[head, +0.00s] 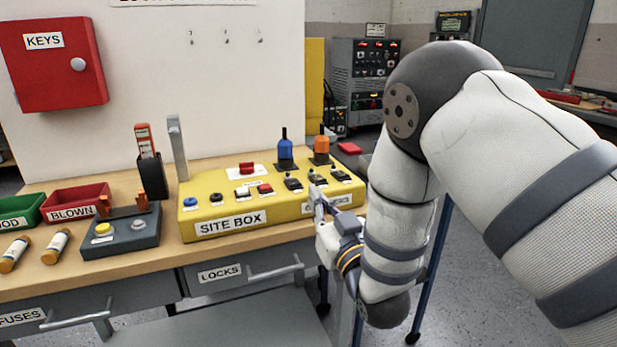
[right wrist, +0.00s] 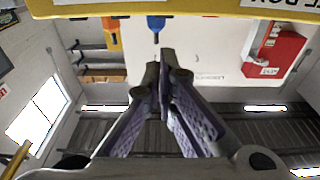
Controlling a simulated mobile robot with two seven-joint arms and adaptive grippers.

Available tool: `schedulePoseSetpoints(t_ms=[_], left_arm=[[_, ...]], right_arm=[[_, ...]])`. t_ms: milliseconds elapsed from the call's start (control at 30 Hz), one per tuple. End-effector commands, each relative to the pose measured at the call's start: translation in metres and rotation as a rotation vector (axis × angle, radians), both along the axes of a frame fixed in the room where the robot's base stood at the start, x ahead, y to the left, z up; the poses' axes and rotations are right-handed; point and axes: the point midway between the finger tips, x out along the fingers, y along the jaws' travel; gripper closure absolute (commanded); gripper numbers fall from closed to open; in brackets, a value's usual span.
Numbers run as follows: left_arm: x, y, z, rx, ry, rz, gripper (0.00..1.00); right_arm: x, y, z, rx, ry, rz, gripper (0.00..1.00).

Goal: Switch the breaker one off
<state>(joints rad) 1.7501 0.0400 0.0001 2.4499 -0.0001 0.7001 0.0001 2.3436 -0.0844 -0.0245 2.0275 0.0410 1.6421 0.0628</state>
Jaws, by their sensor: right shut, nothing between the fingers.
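The yellow site box (head: 215,207) sits on the wooden bench, with several small black toggle switches in a row along its right front. One toggle (head: 293,184) stands just left of my right gripper, and another (head: 340,173) stands to its right. The toggles' own labels are too small to read, so I cannot tell which is breaker one. My right gripper (head: 317,194) is shut and empty at the box's front edge, partly covering a front label; contact is unclear. In the right wrist view its fingertips (right wrist: 159,68) are together below the yellow box edge (right wrist: 190,8). My left gripper is out of view.
A blue handle (head: 285,150) and an orange handle (head: 321,146) stand at the box's back. A grey post (head: 177,148) and a black holder (head: 152,177) stand to its left. Red bin (head: 75,201) and grey button unit (head: 120,236) are farther left. Drawer handles (head: 275,270) protrude below.

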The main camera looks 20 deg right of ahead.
Motion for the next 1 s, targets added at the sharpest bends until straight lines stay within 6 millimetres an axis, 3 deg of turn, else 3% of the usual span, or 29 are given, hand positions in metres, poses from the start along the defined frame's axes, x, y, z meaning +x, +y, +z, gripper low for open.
schedulePoseSetpoints(t_ms=[133,500,967,1000], left_arm=[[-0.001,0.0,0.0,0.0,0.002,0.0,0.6],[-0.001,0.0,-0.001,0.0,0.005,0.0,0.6],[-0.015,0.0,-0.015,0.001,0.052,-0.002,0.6],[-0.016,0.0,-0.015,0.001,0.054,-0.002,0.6]], right_arm=[[0.004,0.002,0.022,0.001,-0.071,0.006,1.0],[0.01,0.002,0.022,0.001,-0.069,0.006,1.0],[0.102,0.005,0.039,0.001,-0.067,0.006,1.0],[0.103,0.005,0.032,0.0,-0.06,0.006,1.0]])
